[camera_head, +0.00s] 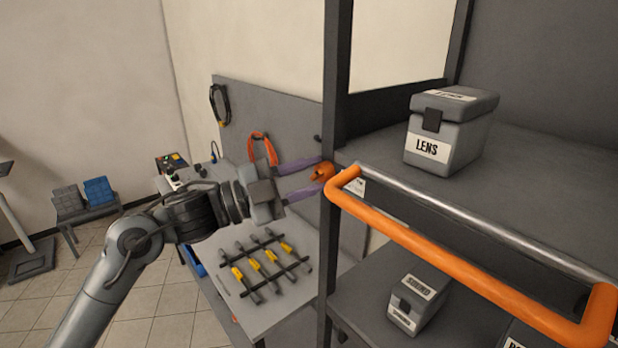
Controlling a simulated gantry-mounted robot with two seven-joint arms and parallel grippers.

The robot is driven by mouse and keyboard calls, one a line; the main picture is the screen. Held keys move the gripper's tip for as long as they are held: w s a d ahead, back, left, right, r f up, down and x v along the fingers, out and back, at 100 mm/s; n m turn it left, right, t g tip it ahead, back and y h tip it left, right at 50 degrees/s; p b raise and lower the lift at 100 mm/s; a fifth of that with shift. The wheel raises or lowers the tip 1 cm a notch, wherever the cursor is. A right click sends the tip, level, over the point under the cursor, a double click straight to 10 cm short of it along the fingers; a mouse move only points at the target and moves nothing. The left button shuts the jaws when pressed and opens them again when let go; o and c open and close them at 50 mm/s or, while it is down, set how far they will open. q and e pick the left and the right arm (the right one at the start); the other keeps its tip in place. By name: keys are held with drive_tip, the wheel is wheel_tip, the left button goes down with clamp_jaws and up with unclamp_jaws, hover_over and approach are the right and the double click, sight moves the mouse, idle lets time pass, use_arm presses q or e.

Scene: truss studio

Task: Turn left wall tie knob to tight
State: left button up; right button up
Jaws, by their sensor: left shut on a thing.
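The left wall tie knob (322,173) is a small orange piece at the dark upright post of the shelf rack, by the left end of the orange rail. My left gripper (320,174) comes in from the left, with its two purple fingers one above the other. It is shut on the knob. The fingertips partly cover the knob, and I cannot read its turn position or any marking. My right gripper is not in view.
The orange rail (430,248) runs along the front of the upper shelf (540,180), close right of the knob. A grey LENS case (466,122) stands on that shelf, and a SOUND case (418,302) below. A bench (228,262) with yellow-marked tools stands beneath my left arm.

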use_arm(q)
drive_tip(key=m+y, duration=0.1)
drive_tip(key=m, duration=0.2)
drive_tip(key=m+g+y, duration=0.1)
drive_tip(key=m, duration=0.2)
drive_tip(key=m+y+p, duration=0.1)
drive_tip(key=m, duration=0.1)
drive_tip(key=shift+r+m+g, duration=0.3)
drive_tip(key=shift+m+g, duration=0.1)
idle(0.4)
drive_tip(key=o, duration=1)
drive_tip(key=shift+a, duration=0.15)
